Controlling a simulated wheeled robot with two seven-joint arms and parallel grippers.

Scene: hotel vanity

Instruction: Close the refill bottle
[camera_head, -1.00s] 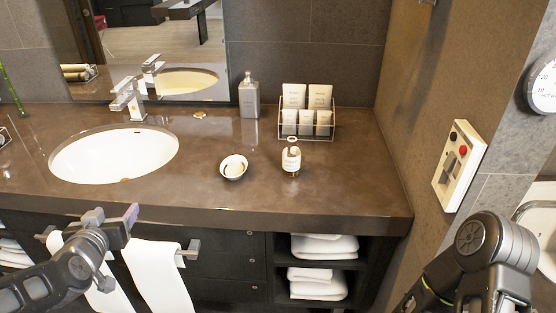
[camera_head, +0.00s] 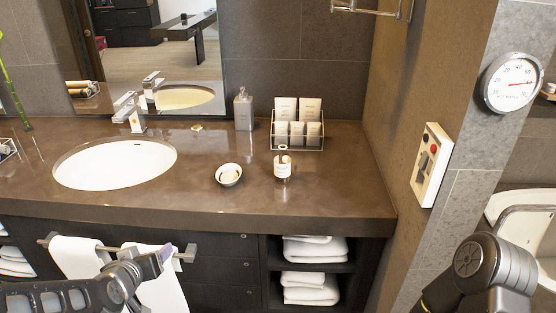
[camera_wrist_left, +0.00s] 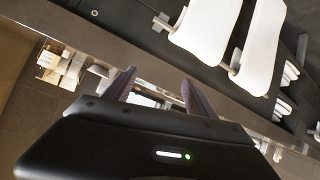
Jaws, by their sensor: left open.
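A small bottle (camera_head: 283,168) with a pale label stands upright on the brown counter, right of a small white bowl (camera_head: 229,174). A pale ring-like part shows at its top; whether that is an open lid is too small to tell. A taller grey bottle (camera_head: 243,110) stands at the back by the mirror, and its top is also small. My left gripper (camera_head: 163,258) is in front of and below the counter edge, apart from both bottles. In the left wrist view its fingers (camera_wrist_left: 160,92) are spread and empty. My right arm shows at lower right, its gripper out of view.
A wire rack (camera_head: 297,138) of white packets stands behind the small bottle. A sink (camera_head: 115,164) is at left. Towels hang on a rail (camera_head: 188,254) near my left gripper. A wall panel (camera_head: 431,165) is at right. The counter front around the bottle is clear.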

